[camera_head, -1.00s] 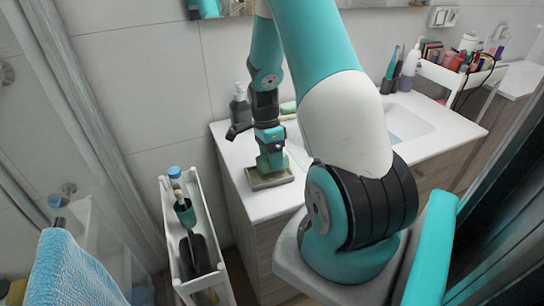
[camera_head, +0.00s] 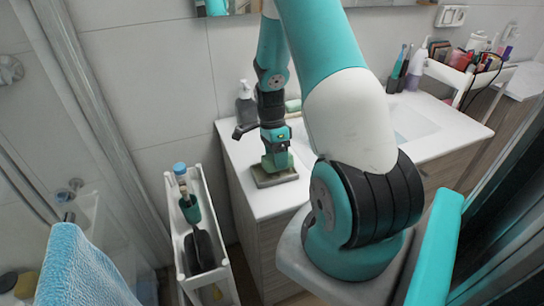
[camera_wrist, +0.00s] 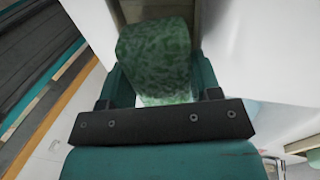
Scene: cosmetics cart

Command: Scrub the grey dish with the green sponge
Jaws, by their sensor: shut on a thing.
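The grey dish (camera_head: 264,183) is a shallow rectangular tray lying flat on the white counter near its left front corner. Part of it shows behind the sponge in the wrist view (camera_wrist: 127,10). My gripper (camera_head: 277,164) points down over the dish. In the wrist view, my gripper (camera_wrist: 160,78) is shut on the mottled green sponge (camera_wrist: 155,45), with one finger on each side of it. The sponge's lower end is at the dish. Whether it presses on the dish floor cannot be told.
A soap bottle (camera_head: 246,105) stands on the counter behind my gripper. The sink basin (camera_head: 412,122) is to the right, partly behind my arm. A narrow white cart (camera_head: 172,210) with bottles and brushes stands left of the counter. A blue towel (camera_head: 75,270) hangs at lower left.

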